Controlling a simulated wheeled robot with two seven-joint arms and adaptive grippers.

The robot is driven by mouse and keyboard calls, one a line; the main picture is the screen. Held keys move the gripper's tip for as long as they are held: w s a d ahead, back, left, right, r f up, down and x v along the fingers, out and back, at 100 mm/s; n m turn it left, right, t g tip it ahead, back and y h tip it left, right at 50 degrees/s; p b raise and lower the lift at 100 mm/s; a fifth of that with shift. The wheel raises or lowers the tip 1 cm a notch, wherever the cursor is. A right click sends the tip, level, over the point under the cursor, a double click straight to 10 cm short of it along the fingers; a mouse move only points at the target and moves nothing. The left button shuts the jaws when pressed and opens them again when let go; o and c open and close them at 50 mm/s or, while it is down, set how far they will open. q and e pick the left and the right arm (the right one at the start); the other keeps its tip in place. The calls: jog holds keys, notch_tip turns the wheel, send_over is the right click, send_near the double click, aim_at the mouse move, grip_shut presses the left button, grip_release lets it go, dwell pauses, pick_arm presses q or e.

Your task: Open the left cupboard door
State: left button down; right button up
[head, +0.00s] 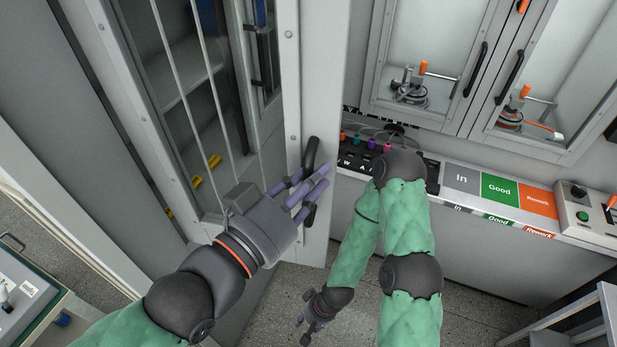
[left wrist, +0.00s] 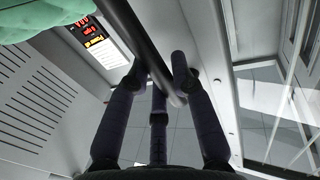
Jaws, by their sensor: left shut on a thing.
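The left cupboard door (head: 315,75) is a tall pale panel with a glass pane, to the left of centre in the head view. In the left wrist view the dark handle (left wrist: 137,38) runs down between the fingers (left wrist: 165,85). My right gripper (head: 305,318) hangs low near the floor, apart from the door, with its fingers spread and nothing visible in them.
Behind the glass are grey shelves (head: 185,60) and yellow pieces (head: 205,172). A counter with In, Good and Rework labels (head: 500,190) and a control box (head: 590,215) is at right, below glazed wall cupboards (head: 430,50). A green-edged table (head: 30,300) is at lower left.

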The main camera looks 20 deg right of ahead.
pick_arm(q)
jog(key=shift+a+r, duration=0.1)
jog(key=shift+r, duration=0.05)
dwell(0.3)
jog(key=c, duration=1)
grip_release()
jog(key=shift+c, duration=0.2)
jog(key=v, duration=0.7)
jog(key=shift+s+a, duration=0.2)
jog(key=shift+a, duration=0.05)
